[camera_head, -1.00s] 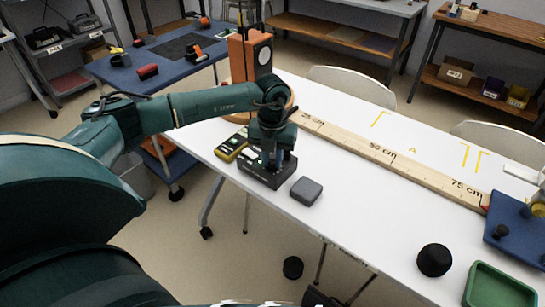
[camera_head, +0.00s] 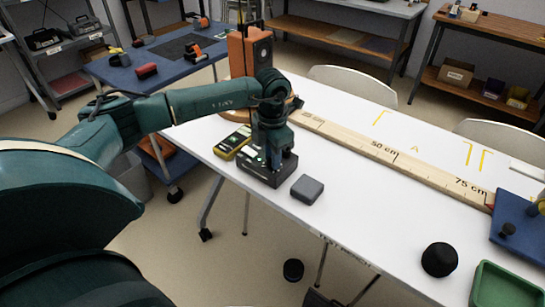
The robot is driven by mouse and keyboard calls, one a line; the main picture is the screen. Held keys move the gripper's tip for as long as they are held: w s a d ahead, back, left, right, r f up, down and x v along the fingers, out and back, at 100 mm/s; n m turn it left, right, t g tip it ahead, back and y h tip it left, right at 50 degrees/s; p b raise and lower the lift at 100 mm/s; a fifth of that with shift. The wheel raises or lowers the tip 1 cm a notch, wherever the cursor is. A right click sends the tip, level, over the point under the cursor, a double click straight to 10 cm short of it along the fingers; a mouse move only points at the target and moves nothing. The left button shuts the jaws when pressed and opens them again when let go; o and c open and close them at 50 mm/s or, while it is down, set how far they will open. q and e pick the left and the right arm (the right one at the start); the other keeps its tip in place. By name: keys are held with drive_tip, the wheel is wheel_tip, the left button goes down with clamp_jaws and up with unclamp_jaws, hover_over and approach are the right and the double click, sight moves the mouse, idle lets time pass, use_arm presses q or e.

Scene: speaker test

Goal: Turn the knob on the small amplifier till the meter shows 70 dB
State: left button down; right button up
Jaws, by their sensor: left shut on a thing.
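The small amplifier (camera_head: 262,177) is a dark box near the front left edge of the white table. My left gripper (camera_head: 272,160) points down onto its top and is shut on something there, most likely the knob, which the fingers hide. A yellow-edged handheld meter (camera_head: 232,141) lies just left of the amplifier; its reading is too small to make out. An orange speaker (camera_head: 250,55) stands behind my left arm at the far left end of the table. My right gripper is not in view.
A grey block (camera_head: 307,188) lies right of the amplifier. A wooden ruler (camera_head: 390,156) runs along the white table (camera_head: 370,205). A black round thing (camera_head: 439,260), a green tray (camera_head: 478,297) and a blue board (camera_head: 520,238) are at the right. The table's middle is clear.

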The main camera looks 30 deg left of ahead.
use_arm(q)
drive_tip(key=m+b, duration=0.1)
drive_tip(key=m, duration=0.2)
drive_tip(key=shift+m, duration=0.4)
drive_tip(key=m, duration=0.2)
drive_tip(key=shift+m+b, duration=0.3)
drive_tip(key=shift+b, duration=0.1)
drive_tip(key=m+b, duration=0.1)
drive_tip(key=m, duration=0.3)
drive_tip(key=shift+m, duration=0.9)
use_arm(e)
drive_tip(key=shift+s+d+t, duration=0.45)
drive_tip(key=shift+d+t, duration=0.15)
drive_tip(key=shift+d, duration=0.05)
use_arm(q)
drive_tip(key=shift+m, duration=0.4)
drive_tip(key=c, duration=1.3)
unclamp_jaws()
drive_tip(key=shift+b, duration=0.3)
drive_tip(key=shift+r, duration=0.1)
